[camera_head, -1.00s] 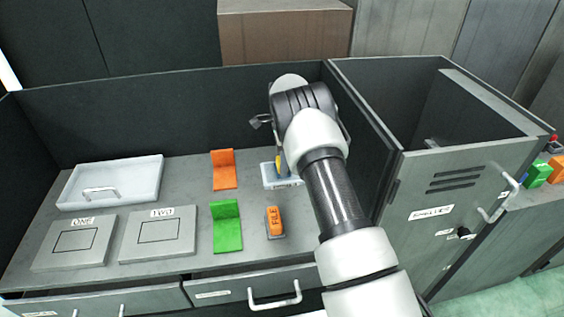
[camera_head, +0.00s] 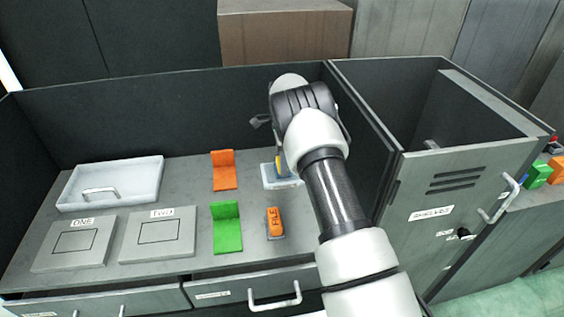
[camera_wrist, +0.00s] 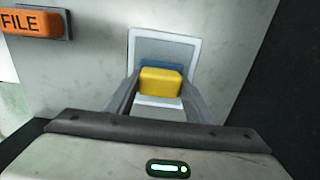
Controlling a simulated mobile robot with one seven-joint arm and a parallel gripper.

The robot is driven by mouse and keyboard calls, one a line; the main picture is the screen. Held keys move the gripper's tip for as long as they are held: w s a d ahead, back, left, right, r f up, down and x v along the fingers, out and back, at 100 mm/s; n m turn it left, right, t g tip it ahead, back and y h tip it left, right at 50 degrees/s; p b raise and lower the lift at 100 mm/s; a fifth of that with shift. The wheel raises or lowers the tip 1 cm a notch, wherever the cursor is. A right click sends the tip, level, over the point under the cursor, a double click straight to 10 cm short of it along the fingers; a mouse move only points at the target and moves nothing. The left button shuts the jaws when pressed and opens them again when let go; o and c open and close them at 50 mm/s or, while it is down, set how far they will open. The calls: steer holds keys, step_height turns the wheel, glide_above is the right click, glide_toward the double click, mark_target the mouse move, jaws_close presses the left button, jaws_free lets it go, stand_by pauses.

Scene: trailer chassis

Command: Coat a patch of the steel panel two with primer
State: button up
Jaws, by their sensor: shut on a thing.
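Steel panel TWO (camera_head: 140,250) is a flat grey plate lying on the bench, with a square patch outlined on its bare top. My gripper (camera_wrist: 160,90) is shut on a yellow-handled tool (camera_wrist: 161,82) with a blue part (camera_wrist: 150,65) beneath it. The tool is over or in a small white-rimmed tray (camera_wrist: 192,48), whose pale edge also shows in the head view (camera_head: 284,185) behind my arm. My arm hides much of the tool and tray there. I cannot tell whether the tool touches the tray's floor.
Panel ONE (camera_head: 50,259) lies left of panel TWO. A white tray with a handle (camera_head: 140,183) stands behind them. An orange bracket (camera_head: 224,170), a green bracket (camera_head: 228,228) and an orange FILE block (camera_head: 275,221) stand between panel TWO and my arm. A grey cabinet (camera_head: 455,200) stands right.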

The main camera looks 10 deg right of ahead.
steer(key=shift+r+p, duration=1.4)
steer(key=shift+r, duration=1.9)
steer(key=shift+s+r+n, duration=0.25)
steer(key=shift+r+n, duration=0.15)
steer(key=s+r+n+p, duration=0.2)
steer(key=s+r+n, duration=0.2)
steer(key=s+n, duration=0.4)
steer(key=s+r+n+p, duration=0.2)
steer(key=s+r+n, duration=0.2)
steer(key=s+n, duration=0.5)
steer(key=s, duration=0.7)
